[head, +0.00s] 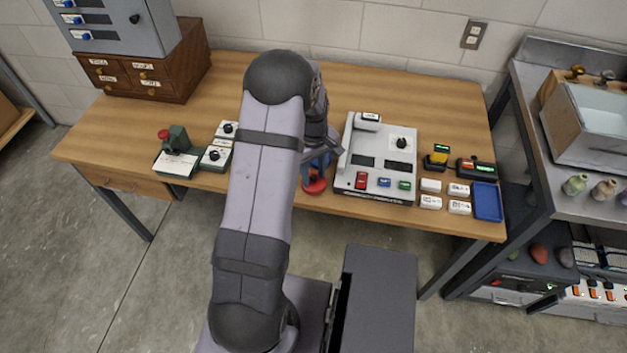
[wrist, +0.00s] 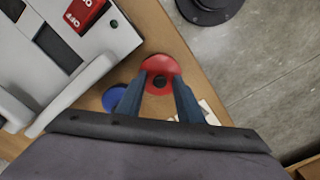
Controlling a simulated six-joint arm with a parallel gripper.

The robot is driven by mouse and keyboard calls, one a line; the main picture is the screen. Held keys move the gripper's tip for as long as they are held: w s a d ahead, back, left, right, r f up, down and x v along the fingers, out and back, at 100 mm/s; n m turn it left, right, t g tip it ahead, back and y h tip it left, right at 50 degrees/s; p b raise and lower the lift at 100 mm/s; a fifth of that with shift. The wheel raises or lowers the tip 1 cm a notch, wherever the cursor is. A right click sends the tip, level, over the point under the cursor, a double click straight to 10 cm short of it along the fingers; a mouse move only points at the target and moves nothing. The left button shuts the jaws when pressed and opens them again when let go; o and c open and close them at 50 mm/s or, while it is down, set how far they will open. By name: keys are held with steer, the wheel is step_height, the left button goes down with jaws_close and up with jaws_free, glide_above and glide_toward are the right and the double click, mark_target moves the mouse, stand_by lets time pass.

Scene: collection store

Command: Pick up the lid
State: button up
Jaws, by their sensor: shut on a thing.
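The lid (wrist: 160,65) is a round red disc with a small dark knob in the middle. In the wrist view the two blue fingers of my gripper (wrist: 160,82) are closed on that knob. In the head view the lid (head: 315,187) is near the front edge of the wooden table, just left of the grey console, with my gripper (head: 315,176) over it. I cannot tell whether the lid touches the table or is slightly raised. A blue round thing (wrist: 113,98) lies beside it, partly hidden by my gripper in the head view.
The grey console (head: 378,178) with red, blue and green buttons stands close on the right. Small white boxes (head: 430,185) and a blue tray (head: 487,201) are farther right. Control boxes (head: 215,157) stand left of my arm. A wooden drawer cabinet (head: 150,75) is at the back left.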

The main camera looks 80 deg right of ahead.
mark_target(314, 176)
steer(key=shift+a+f, duration=0.3)
steer(key=shift+f, duration=0.05)
steer(key=shift+c, duration=0.3)
steer(key=shift+r, duration=0.4)
jaws_close()
step_height(314, 176, up, 11)
steer(key=p, duration=0.3)
step_height(314, 176, down, 4)
steer(key=p, duration=0.3)
steer(key=shift+a, duration=0.15)
steer(key=shift+d, duration=0.4)
steer(key=shift+f, duration=0.2)
